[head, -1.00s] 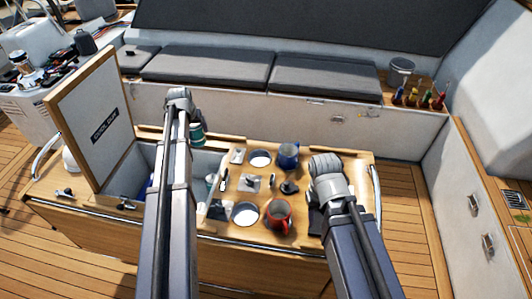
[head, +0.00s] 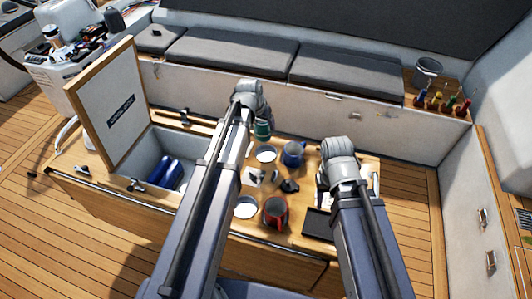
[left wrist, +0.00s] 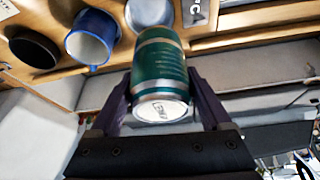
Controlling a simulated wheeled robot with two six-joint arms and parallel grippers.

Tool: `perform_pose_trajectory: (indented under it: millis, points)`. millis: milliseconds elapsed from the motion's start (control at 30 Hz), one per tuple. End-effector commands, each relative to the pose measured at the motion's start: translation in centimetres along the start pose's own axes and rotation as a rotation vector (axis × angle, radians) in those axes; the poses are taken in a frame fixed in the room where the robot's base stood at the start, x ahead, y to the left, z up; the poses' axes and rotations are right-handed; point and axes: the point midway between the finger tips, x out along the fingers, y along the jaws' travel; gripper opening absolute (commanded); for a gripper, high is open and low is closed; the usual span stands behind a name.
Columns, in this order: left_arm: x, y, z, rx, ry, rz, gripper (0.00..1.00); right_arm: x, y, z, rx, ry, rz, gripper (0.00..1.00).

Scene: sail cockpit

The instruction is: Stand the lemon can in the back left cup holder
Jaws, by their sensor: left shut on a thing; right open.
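A green can (head: 263,130) with silver bands is held in my left gripper (head: 260,118); its small lettering is unreadable. In the left wrist view the can (left wrist: 161,75) sits between both fingers, silver end facing the camera. The back left cup holder (head: 266,154) is an empty round opening, just below the can in the head view. In the left wrist view the holder (left wrist: 148,12) shows partly behind the can's far end. The can appears above the table, apart from the holder. My right gripper (head: 322,190) is open, partly hidden by its wrist, over the table's right part.
A blue mug (head: 293,153) stands right of the back left holder, a red mug (head: 275,212) in front. The front left holder (head: 245,207) is empty. A dark round object (head: 289,186) lies between. An open cooler (head: 150,150) with blue cans is at left.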

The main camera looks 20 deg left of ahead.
Motion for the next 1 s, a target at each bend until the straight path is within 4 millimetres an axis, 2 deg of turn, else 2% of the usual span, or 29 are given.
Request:
perform_pose_trajectory:
  millis: [100, 267, 467, 733, 1000]
  points:
    - [-0.4, 1.3, 0.0, 0.025, 0.001, 0.01, 0.0, -0.4, 0.0, 0.0, 0.001, 0.0, 0.0, 0.5]
    - [-0.2, 1.4, 0.1, 0.029, 0.001, 0.012, 0.0, -0.1, 0.0, 0.0, 0.001, 0.0, 0.0, 0.5]
    - [1.6, 1.4, 0.8, 0.027, 0.001, 0.011, 0.0, 1.8, -0.2, -0.1, -0.002, 0.0, 0.0, 0.5]
    - [5.3, 1.4, 2.4, 0.027, 0.001, 0.011, 0.0, 5.8, -0.5, -0.3, -0.011, 0.0, 0.002, 0.5]
    - [5.6, 1.4, 2.5, 0.027, 0.001, 0.011, 0.0, 6.1, -0.5, -0.3, -0.013, 0.0, 0.003, 0.5]
